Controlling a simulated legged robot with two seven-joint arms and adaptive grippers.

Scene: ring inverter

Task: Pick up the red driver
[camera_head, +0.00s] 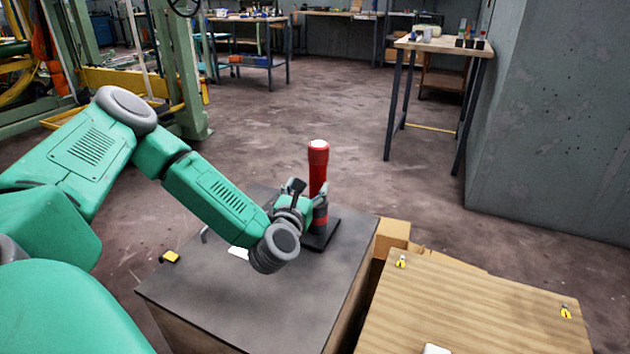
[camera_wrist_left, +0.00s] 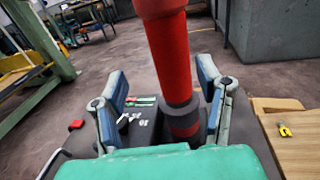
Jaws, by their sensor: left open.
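The red driver (camera_head: 318,170) stands upright on a black base (camera_head: 322,236) near the far right part of the dark grey table (camera_head: 240,290). It has a wide red top and a dark lower part with red bands. In the left wrist view the red driver (camera_wrist_left: 172,55) rises between the fingers. My left gripper (camera_head: 309,192) is open, with one finger on each side of the driver; it also shows in the left wrist view (camera_wrist_left: 165,90). I cannot tell whether a finger touches it. My right gripper is not in view.
A wooden-topped table (camera_head: 470,315) with small yellow pieces stands at the right, beside cardboard boxes (camera_head: 392,236). Open floor (camera_head: 330,95) lies beyond, with a workbench (camera_head: 440,45) at the back right.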

